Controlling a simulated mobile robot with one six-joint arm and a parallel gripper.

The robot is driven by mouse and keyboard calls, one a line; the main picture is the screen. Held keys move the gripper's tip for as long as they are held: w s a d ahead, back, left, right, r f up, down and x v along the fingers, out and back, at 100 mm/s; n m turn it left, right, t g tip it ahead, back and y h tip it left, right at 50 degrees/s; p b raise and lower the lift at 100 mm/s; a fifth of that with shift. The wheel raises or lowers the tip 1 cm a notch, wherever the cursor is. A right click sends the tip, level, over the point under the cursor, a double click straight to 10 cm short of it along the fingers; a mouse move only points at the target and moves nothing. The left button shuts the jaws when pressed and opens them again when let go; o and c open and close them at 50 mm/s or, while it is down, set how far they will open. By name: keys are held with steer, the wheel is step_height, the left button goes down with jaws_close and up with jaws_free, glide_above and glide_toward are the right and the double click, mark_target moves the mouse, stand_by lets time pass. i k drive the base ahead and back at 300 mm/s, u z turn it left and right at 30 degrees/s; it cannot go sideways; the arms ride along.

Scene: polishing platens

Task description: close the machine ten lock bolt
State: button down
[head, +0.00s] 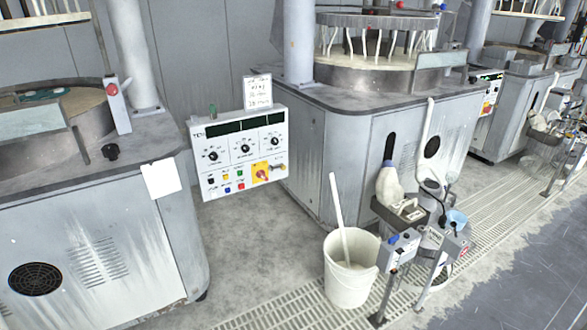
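A white control panel (240,150) stands between two grey polishing machines, near the middle of the head view. It has dark displays, several black dials, small coloured buttons and a red rotary knob on a yellow plate (261,174). A small fitting (279,167) sits just right of that plate. It is too small to tell whether it is the lock bolt, or whether it is open or closed. Short dark lettering at the panel's upper left is too small to read surely. My gripper is not in view.
A white bucket (350,285) with a pole in it stands on the floor grating, right of and nearer than the panel. Grey posts with small boxes (399,248) stand beside it. The left machine (60,215) fills the left side. Bare concrete floor (245,240) lies below the panel.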

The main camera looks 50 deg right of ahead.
mark_target(284, 168)
steer(key=z, duration=0.5)
steer(key=i, duration=1.15)
steer(key=z, duration=0.05)
